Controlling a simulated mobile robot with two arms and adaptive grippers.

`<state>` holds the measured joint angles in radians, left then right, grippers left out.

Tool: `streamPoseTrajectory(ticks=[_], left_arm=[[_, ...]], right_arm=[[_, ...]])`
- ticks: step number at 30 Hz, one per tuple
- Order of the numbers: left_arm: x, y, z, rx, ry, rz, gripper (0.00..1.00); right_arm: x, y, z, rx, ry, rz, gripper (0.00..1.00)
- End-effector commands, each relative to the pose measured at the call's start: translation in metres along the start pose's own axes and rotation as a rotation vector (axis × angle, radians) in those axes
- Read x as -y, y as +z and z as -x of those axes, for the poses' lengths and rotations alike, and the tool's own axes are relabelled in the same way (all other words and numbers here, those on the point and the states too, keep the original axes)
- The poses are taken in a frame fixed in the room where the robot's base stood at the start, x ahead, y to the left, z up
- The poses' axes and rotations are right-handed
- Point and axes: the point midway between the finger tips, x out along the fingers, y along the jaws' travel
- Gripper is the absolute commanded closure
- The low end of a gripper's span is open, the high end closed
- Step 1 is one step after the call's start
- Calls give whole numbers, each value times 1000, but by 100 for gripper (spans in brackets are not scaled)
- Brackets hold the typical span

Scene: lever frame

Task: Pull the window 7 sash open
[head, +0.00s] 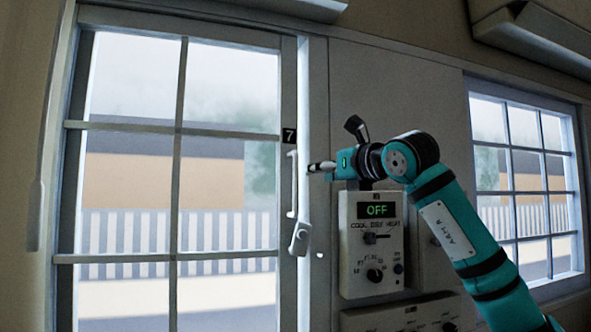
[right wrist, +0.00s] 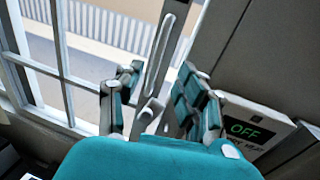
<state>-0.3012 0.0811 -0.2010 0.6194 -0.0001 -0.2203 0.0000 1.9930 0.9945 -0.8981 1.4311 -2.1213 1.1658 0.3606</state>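My right gripper (head: 318,167) is just right of the handle. In the right wrist view, my right gripper (right wrist: 160,75) has its fingers spread, with the handle (right wrist: 160,52) seen between them; contact cannot be told. The latch (right wrist: 151,109) shows below. My left gripper is out of view.
A control box (head: 372,245) with an "OFF" display and knobs is on the wall just below my right arm. A second window (head: 525,150) is at the right. A white unit (head: 530,40) hangs at upper right. The space before the sash looks clear.

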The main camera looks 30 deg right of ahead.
Motion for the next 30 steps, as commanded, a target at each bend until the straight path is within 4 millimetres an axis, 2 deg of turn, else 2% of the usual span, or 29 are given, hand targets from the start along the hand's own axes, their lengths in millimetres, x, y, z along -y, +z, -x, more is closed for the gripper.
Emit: streamPoseTrajectory(ticks=[1, 9, 15, 21, 28, 30], left_arm=[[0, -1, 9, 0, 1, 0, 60], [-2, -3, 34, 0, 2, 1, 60], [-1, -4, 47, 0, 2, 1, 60], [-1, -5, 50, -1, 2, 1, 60], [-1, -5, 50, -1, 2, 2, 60], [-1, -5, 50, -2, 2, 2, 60]], right_arm=[[-1, 4, -12, -4, 1, -1, 63], [-1, 5, -70, -2, 2, 0, 63], [-1, 3, -98, -1, 3, 0, 63], [-1, 1, -110, 1, 2, 0, 63], [-1, 0, -110, 2, 2, 1, 63], [-1, 0, -110, 2, 2, 1, 69]])
